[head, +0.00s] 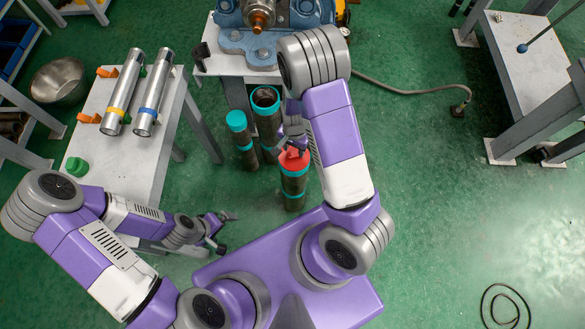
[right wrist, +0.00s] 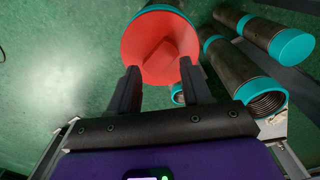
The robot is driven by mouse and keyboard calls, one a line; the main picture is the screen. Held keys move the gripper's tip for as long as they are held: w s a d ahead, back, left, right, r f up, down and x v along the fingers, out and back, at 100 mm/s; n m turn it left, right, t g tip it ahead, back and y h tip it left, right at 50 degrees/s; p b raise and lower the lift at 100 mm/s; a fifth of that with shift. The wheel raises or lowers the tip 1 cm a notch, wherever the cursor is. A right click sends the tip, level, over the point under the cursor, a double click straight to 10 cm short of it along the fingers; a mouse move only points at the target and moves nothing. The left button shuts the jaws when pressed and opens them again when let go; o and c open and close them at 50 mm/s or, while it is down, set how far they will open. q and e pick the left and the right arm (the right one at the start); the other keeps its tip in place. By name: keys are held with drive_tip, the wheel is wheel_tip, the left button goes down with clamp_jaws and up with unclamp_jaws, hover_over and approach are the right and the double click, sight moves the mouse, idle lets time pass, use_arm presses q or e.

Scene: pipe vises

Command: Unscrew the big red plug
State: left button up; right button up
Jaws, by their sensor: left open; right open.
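The big red plug (head: 294,158) caps the top of an upright dark pipe (head: 293,188) with teal bands, standing on the floor. In the right wrist view the red plug (right wrist: 160,48) fills the top middle, with a raised bar across its face. My right gripper (head: 293,143) is over the plug from above. Its two fingers (right wrist: 161,78) are apart and reach the plug's near edge; I cannot tell whether they touch it. My left gripper (head: 228,231) is open and empty, low at the left beside the white table.
Two more upright pipes stand close behind, one with a teal cap (head: 236,120) and one with an open top (head: 265,97). A white table (head: 92,145) at left holds two silver cylinders (head: 123,92) and a green plug (head: 77,166). A blue vise (head: 255,45) stands behind. The right floor is mostly clear.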

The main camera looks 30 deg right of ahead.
sight(294, 157)
drive_tip(key=m, duration=0.3)
drive_tip(key=shift+p, duration=0.35)
drive_tip(key=m+p, duration=0.1)
drive_tip(key=m, duration=0.2)
drive_tip(key=shift+r+p, duration=0.15)
drive_tip(key=shift+p, duration=0.15)
drive_tip(key=m+p, duration=0.1)
drive_tip(key=m, duration=0.2)
drive_tip(key=shift+m, duration=0.4)
drive_tip(key=shift+f, duration=0.2)
drive_tip(key=shift+f, duration=0.1)
drive_tip(key=shift+f+b, duration=0.9)
drive_tip(key=shift+f, duration=0.1)
drive_tip(key=shift+r, duration=0.1)
